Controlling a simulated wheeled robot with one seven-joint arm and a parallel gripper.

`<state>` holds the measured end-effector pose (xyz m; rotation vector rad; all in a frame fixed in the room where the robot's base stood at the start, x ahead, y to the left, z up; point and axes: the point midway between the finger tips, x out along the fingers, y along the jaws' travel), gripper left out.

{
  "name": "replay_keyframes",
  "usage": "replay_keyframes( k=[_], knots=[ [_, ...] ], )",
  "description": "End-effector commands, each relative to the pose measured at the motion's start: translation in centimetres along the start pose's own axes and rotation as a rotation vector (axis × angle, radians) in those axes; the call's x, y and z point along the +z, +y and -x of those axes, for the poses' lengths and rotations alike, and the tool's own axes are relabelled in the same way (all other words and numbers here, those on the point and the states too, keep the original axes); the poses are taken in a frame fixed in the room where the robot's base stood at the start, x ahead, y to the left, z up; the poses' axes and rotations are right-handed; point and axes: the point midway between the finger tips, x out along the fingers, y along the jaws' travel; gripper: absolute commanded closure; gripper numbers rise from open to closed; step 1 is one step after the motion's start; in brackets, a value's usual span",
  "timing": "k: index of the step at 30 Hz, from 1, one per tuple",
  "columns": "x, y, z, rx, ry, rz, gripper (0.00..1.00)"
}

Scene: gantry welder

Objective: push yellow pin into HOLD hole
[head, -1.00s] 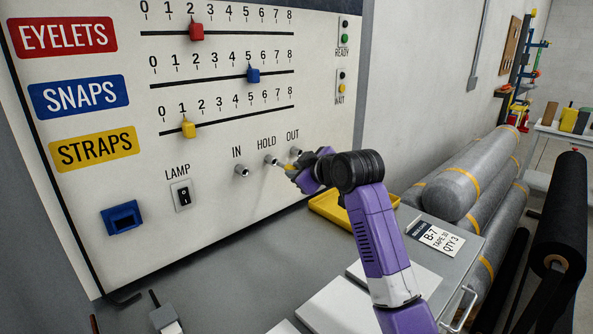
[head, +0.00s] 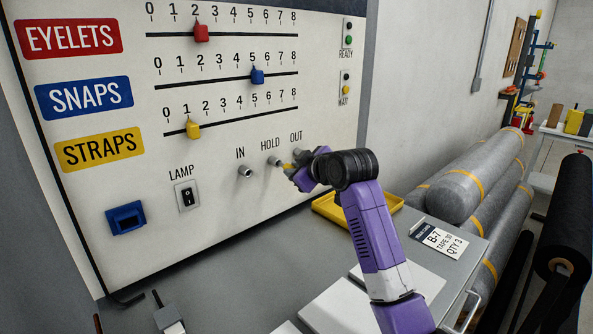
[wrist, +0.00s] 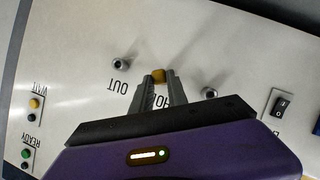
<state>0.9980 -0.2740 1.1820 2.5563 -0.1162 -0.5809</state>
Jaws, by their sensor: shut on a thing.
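My gripper (head: 293,168) is shut on the yellow pin (head: 286,166) in front of the panel. The pin points left toward the metal collar of the HOLD hole (head: 274,161), with its shank end at or very near the collar; I cannot tell how deep it is. In the wrist view, the yellow pin head (wrist: 158,76) sits between the two fingertips (wrist: 160,84). The fingers cover part of the HOLD label there, and the HOLD hole is hidden behind the pin.
The IN collar (head: 245,171) and OUT collar (head: 297,153) flank HOLD closely. A lamp switch (head: 187,196) and blue socket (head: 126,218) are further left. A yellow tray (head: 325,207) lies on the bench below my gripper.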

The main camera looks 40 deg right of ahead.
Motion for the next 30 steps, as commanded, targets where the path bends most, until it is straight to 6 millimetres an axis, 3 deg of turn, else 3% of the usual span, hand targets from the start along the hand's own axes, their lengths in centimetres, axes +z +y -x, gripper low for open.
replay_keyframes(
  k=[26, 27, 30],
  knots=[
    [-0.9, 0.0, -1.8, -0.001, 0.000, 0.000, 1.00],
    [-0.8, 0.0, -1.8, 0.000, 0.000, -0.001, 0.73],
    [-0.8, 0.0, -1.8, 0.000, 0.000, 0.000, 0.55]
  ],
)
